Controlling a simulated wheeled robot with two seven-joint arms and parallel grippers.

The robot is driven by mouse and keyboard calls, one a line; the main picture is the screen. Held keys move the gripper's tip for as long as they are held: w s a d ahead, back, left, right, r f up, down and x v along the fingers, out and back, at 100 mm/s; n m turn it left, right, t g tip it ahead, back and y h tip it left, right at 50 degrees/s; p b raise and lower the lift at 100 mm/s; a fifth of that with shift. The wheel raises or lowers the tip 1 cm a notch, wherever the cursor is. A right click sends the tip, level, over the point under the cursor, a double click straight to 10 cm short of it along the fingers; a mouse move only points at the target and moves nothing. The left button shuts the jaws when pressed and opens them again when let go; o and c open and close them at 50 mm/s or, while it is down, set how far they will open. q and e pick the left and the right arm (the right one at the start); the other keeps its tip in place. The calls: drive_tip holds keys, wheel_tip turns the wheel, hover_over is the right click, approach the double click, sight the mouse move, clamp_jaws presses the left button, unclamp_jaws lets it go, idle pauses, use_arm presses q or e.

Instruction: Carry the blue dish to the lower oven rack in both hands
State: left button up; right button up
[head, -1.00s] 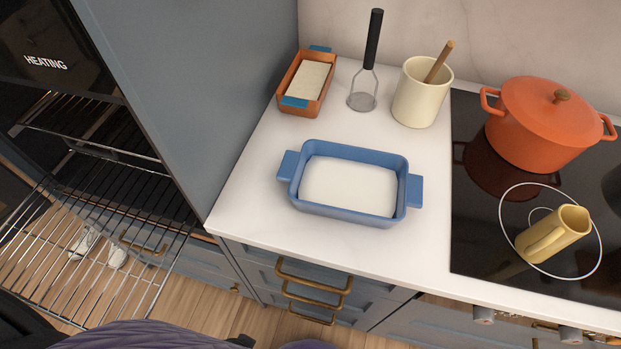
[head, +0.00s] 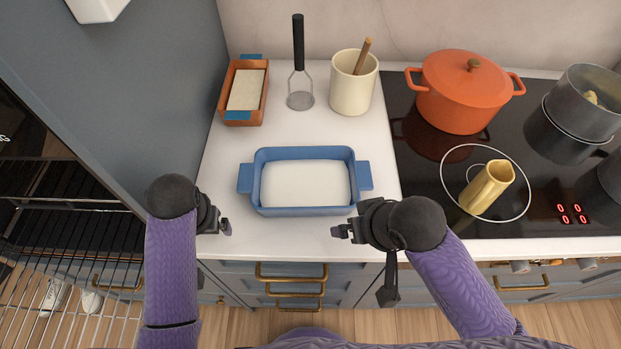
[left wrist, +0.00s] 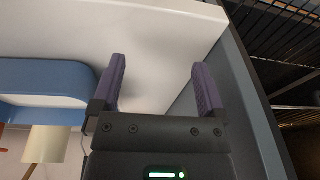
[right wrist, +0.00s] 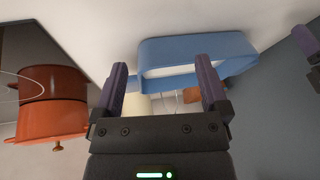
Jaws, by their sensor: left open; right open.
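The blue dish (head: 305,210) is rectangular with a handle at each short end and a pale filling. It sits on the white counter. My left gripper (head: 228,228) is open and empty, in front of the dish's left handle and apart from it. My right gripper (head: 336,231) is open and empty, just in front of the dish's right end. The dish also shows in the left wrist view (left wrist: 45,75) and in the right wrist view (right wrist: 195,48). The oven's wire rack (head: 70,197) is pulled out at the left; only part of it shows.
An orange dish with blue ends (head: 233,107), a masher (head: 299,70) and a cream crock (head: 353,90) stand behind the blue dish. A tall grey cabinet side (head: 140,95) separates counter and oven.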

use_arm(q)
drive_tip(key=shift+g+h, duration=0.4)
drive_tip(key=w+r, duration=0.1)
drive_tip(key=w, duration=0.1)
drive_tip(key=w+d+r, duration=0.1)
drive_tip(key=w, duration=0.3)
drive_tip(key=shift+d+r, duration=0.2)
drive_tip(key=shift+r, duration=0.2)
use_arm(e)
drive_tip(key=w+r, duration=0.2)
drive_tip(key=w, duration=0.3)
use_arm(q)
drive_tip(key=shift+g+h, duration=0.5)
drive_tip(key=shift+h, duration=0.2)
drive_tip(key=w+d+r, duration=0.4)
drive_tip(key=w+r, duration=0.1)
drive_tip(key=shift+w, duration=0.1)
drive_tip(key=shift+a, duration=0.1)
use_arm(e)
drive_tip(key=m+h, duration=0.1)
drive_tip(key=m, duration=0.2)
approach(364, 177)
drive_tip(key=shift+x, duration=1.1)
use_arm(q)
drive_tip(key=shift+f, duration=0.15)
use_arm(e)
drive_tip(key=shift+f, duration=0.15)
